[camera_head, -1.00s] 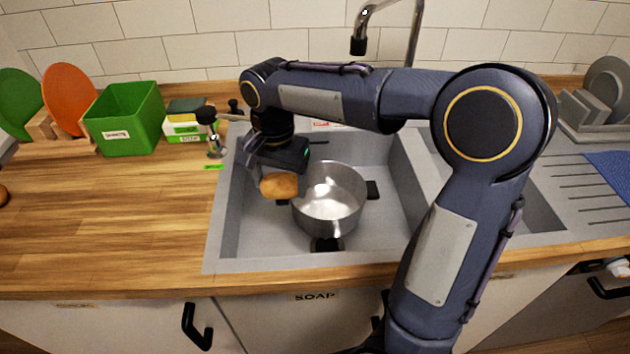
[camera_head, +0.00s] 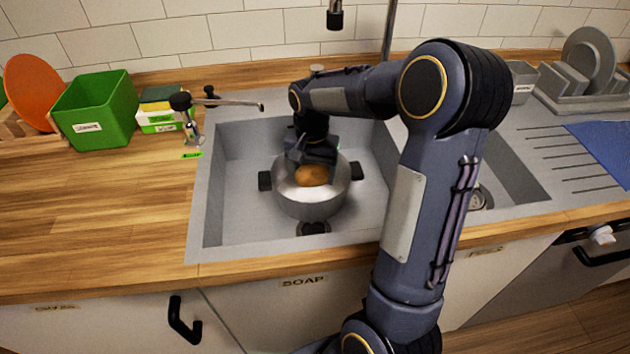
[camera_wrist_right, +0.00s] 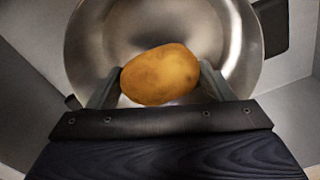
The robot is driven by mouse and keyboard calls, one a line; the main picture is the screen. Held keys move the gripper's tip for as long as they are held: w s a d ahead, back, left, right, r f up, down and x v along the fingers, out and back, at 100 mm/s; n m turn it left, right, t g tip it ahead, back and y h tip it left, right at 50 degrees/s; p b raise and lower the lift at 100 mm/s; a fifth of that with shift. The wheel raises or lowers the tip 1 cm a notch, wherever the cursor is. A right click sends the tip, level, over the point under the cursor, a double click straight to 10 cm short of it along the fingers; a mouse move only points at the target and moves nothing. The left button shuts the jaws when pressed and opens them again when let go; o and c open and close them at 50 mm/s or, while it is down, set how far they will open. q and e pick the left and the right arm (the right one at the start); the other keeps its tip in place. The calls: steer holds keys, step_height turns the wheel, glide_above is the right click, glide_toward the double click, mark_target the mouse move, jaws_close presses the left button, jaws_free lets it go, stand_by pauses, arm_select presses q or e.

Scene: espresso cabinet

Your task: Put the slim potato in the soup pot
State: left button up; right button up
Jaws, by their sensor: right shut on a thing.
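The slim potato (camera_head: 312,175) is brown-yellow and oval. My right gripper (camera_head: 313,168) is shut on it and holds it over the opening of the soup pot (camera_head: 309,204). The pot is steel with black side handles and stands in the left sink basin. In the right wrist view the potato (camera_wrist_right: 160,75) sits between the two fingertips (camera_wrist_right: 158,80), with the pot's shiny inside (camera_wrist_right: 215,28) behind it. I cannot tell exactly how far the potato is above the pot's floor. My left gripper is not in view.
The grey sink (camera_head: 235,215) surrounds the pot, with a faucet (camera_head: 388,30) behind. A green bin (camera_head: 97,112), an orange plate (camera_head: 32,92) and sponges (camera_head: 160,118) stand at the left back. A dish rack (camera_head: 580,98) is at the right. The left wooden counter (camera_head: 100,220) is clear.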

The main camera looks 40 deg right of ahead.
mark_target(315, 182)
steer(key=shift+d+f, duration=0.3)
steer(key=shift+f, duration=0.05)
steer(key=shift+d+f, duration=0.2)
steer(key=shift+f, duration=1.5)
steer(key=shift+f+b, duration=0.25)
steer(key=shift+b, duration=0.1)
steer(key=o, duration=1)
steer(key=shift+r, duration=0.1)
steer(key=shift+o, duration=0.2)
